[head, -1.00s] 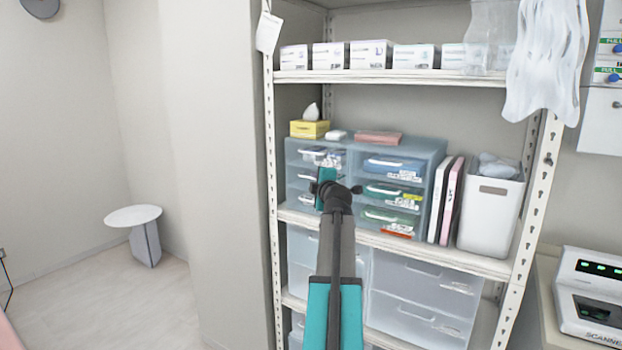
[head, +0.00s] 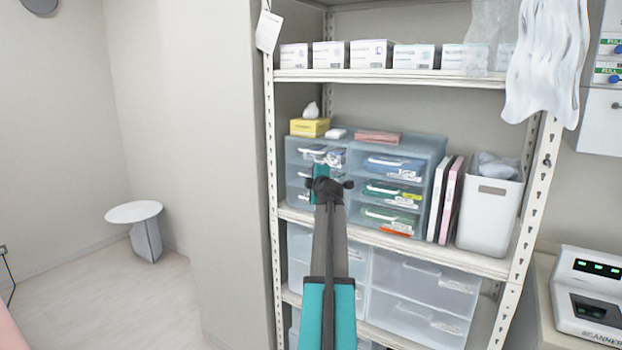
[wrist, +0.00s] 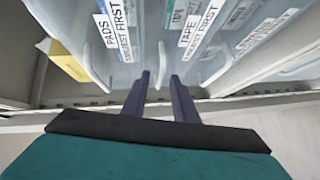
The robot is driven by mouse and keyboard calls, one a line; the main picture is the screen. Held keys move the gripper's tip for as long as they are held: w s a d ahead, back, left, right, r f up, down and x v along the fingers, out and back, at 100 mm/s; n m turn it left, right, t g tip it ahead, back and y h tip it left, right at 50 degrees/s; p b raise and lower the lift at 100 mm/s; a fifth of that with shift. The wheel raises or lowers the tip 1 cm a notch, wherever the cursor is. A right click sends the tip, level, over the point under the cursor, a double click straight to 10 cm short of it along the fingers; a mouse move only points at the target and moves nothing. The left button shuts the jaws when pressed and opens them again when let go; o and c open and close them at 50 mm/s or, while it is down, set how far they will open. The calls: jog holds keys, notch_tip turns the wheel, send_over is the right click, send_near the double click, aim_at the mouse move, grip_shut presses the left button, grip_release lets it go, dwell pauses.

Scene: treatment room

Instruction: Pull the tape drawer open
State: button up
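The tape drawer (wrist: 192,28) has a "TAPE" label in the wrist view, between the pads drawer (wrist: 113,22) and another labelled drawer. It belongs to a translucent blue drawer unit (head: 428,150) on the middle shelf. The tape drawer looks closed. Its pale curved handle (wrist: 162,58) shows between the two fingertips of my gripper (wrist: 160,76). My gripper is open; I cannot tell whether either finger touches the handle. In the head view my gripper (head: 325,180) is in front of the unit's left column and hides part of it.
A yellow tissue box (head: 309,128) and a pink item (head: 378,138) lie on the unit. Binders (head: 447,200) and a white bin (head: 489,215) stand to its right. Large clear drawers (head: 420,290) are below. Floor at the left is open around a small round table (head: 133,213).

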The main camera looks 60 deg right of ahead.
grip_shut()
dwell(1.4)
